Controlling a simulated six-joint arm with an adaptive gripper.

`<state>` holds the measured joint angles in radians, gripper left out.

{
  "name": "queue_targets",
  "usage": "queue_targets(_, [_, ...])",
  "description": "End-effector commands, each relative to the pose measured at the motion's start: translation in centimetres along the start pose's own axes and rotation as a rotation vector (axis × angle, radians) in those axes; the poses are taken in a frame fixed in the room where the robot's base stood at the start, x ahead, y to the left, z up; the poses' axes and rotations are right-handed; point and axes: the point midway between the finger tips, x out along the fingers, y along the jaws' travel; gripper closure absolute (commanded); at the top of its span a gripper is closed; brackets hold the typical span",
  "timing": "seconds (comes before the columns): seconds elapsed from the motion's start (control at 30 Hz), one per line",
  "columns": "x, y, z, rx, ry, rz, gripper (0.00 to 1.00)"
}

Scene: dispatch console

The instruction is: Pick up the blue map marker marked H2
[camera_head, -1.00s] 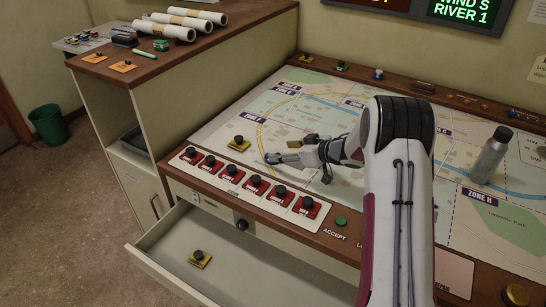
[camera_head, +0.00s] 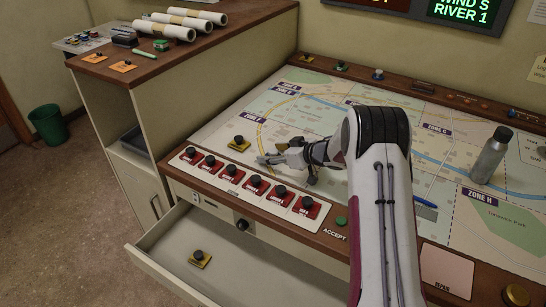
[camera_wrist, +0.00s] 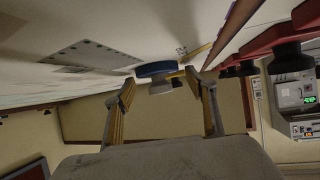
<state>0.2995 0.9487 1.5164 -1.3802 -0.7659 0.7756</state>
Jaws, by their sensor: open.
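A blue map marker (camera_wrist: 155,69) with a grey knob shows in the wrist view, on the pale map surface between and just beyond my fingertips. No H2 lettering is readable on it. My gripper (camera_wrist: 163,80) is open, one finger on each side of the marker's outline. Contact cannot be told. In the head view my gripper (camera_head: 270,158) is low over the left front of the map table (camera_head: 222,130), and I cannot make out the marker clearly there. Another blue marker (camera_head: 377,74) stands on the table's back ledge.
A yellow marker (camera_head: 239,143) stands left of my gripper. A drawer (camera_head: 165,259) below is open, with a yellow marker (camera_head: 199,259) inside. A metal bottle (camera_head: 490,156) stands at right.

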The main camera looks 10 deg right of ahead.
Motion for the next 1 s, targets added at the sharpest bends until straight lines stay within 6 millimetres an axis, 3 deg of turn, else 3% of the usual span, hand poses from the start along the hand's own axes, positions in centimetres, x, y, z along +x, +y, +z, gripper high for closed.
queue_targets(0.27, [0.0, 0.0, 0.0, 0.000, 0.000, 0.000, 0.47])
queue_targets(0.4, [0.0, 0.0, 0.0, 0.000, 0.000, 0.000, 0.83])
queue_targets(0.43, [0.0, 0.0, 0.0, 0.000, 0.000, 0.000, 0.84])
queue_targets(0.77, [-0.1, 0.0, -0.1, 0.000, 0.000, 0.000, 0.85])
queue_targets(1.0, [-0.7, 0.1, -1.3, -0.001, 0.002, 0.001, 0.85])
